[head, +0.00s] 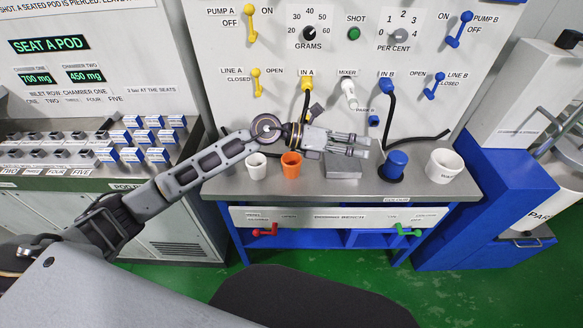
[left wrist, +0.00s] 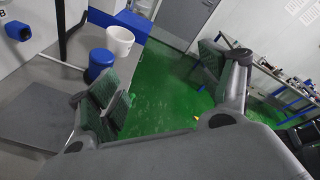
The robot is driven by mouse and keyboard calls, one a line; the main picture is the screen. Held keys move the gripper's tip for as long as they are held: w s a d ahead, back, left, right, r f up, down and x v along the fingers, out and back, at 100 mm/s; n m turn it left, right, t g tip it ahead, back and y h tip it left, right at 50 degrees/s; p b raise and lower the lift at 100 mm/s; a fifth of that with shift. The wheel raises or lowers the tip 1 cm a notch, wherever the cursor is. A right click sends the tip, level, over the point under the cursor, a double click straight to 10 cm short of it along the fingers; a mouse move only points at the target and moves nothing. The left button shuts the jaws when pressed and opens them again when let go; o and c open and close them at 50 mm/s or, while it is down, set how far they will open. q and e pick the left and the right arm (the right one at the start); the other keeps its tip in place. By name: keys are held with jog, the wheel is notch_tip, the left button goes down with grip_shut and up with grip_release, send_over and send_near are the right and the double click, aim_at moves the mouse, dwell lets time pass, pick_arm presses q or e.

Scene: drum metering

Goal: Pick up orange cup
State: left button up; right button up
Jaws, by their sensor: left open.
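The orange cup (head: 291,165) stands upright on the steel bench top in the head view, between a white cup and a small steel block. My left gripper (head: 362,146) reaches in from the left, above and past the orange cup. Its fingers point right, over the steel block. It is open with nothing between the fingers. The left wrist view shows its two finger pads (left wrist: 165,85) spread apart over the green floor. The orange cup does not show in the left wrist view. My right gripper is not in view.
A white cup (head: 257,166) stands left of the orange cup. A blue cylinder (head: 393,165) and a white bucket (head: 444,166) stand to the right. The wall panel (head: 350,60) behind carries levers and dark hoses. Pod racks (head: 90,150) stand left, a blue stand (head: 500,205) right.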

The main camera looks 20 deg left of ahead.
pick_arm(q)
jog(key=w+a+f+m+g+y, duration=0.1)
jog(key=w+a+f+m+y, duration=0.2)
jog(key=a+f+y, duration=0.45)
jog(key=y, duration=0.4)
send_near(292, 157)
jog(key=s+r, duration=0.1)
jog(key=s+d+r, duration=0.1)
jog(key=shift+s+d, duration=0.25)
jog(key=shift+s, duration=0.1)
jog(key=x, duration=0.7)
jog(key=shift+w+a+f, duration=0.1)
jog(key=shift+f, duration=0.15)
jog(key=shift+w+f, duration=0.15)
jog(key=shift+f, duration=0.3)
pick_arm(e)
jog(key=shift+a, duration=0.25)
